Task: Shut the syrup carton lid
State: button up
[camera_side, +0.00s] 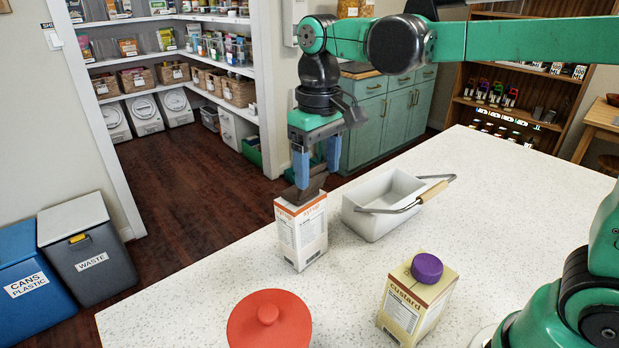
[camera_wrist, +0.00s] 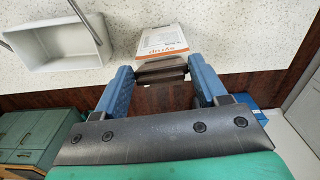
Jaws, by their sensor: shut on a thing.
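The syrup carton (camera_side: 301,236) is a white box with orange trim, upright near the far edge of the counter. It also shows in the wrist view (camera_wrist: 163,41), its printed name upside down. A dark brown flat piece (camera_side: 303,194), which looks like its lid, is at the top of the carton between my fingertips; it shows in the wrist view too (camera_wrist: 160,75). My gripper (camera_side: 317,180) points down, its blue fingers closed on this piece. The fingers partly hide it, and I cannot tell whether it lies flush on the carton.
A white basket (camera_side: 375,222) with a wire and wood handle stands just right of the carton. A custard carton (camera_side: 402,306) with a purple cap (camera_side: 427,267) and a red lidded pot (camera_side: 268,330) stand nearer the camera.

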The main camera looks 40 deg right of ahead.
jog(key=shift+w, duration=0.3)
jog(key=shift+w+r, duration=0.2)
jog(key=shift+w, duration=0.2)
jog(key=shift+w, duration=0.2)
jog(key=shift+w+a+r, duration=0.1)
jog(key=shift+w, duration=0.15)
dwell(0.5)
jog(key=shift+w, duration=0.35)
jog(key=shift+w+a+r, duration=0.1)
jog(key=shift+w+r, duration=0.05)
jog(key=shift+w, duration=0.95)
dwell(1.7)
